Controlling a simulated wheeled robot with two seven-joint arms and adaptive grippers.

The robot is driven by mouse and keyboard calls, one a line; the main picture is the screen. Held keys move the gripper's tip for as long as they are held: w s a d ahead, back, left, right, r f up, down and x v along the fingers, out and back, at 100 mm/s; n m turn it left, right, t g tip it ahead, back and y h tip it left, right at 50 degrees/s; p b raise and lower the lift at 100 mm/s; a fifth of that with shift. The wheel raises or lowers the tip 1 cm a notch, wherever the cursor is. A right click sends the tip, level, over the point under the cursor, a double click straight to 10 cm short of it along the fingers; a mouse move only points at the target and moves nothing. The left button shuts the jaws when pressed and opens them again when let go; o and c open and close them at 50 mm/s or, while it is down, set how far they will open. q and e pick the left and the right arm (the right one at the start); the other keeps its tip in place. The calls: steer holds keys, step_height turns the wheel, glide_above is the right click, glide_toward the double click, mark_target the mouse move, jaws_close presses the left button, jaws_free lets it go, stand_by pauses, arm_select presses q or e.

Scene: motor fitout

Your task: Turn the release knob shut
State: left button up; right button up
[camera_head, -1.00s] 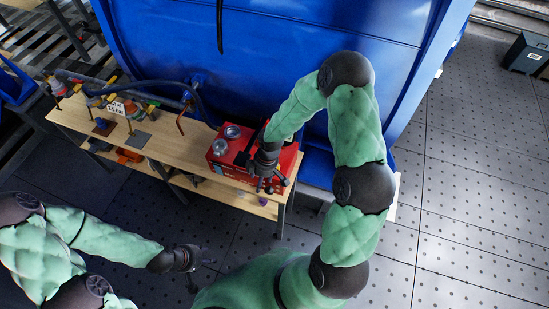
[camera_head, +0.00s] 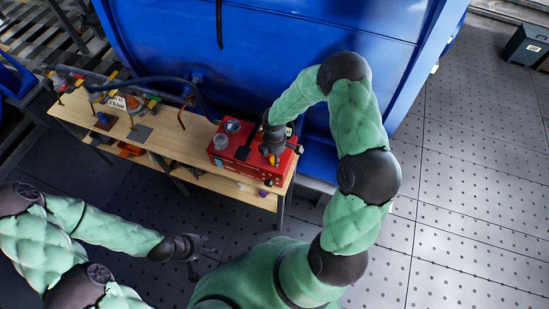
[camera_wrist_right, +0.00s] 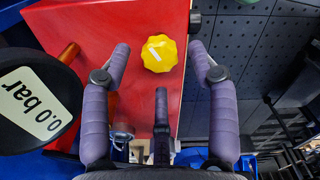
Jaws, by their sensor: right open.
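A yellow lobed knob with a white mark (camera_wrist_right: 159,53) sits on top of a red box (camera_wrist_right: 80,18) in the right wrist view. The red box also shows on the bench in the head view (camera_head: 238,170), with a small yellow spot on its top. In the head view my right gripper (camera_head: 272,150) is above the box's right part. My left gripper (camera_head: 203,254) is open and empty, away from the bench.
A round gauge reading 0.0 bar (camera_wrist_right: 30,100) is close at the left of the right wrist view. The wooden bench (camera_head: 185,150) carries hoses and fittings at left. A blue tank (camera_head: 290,40) rises behind.

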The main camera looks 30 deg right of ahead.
steer(key=shift+f, duration=1)
steer(key=c, duration=1.1)
steer(key=shift+c, duration=0.2)
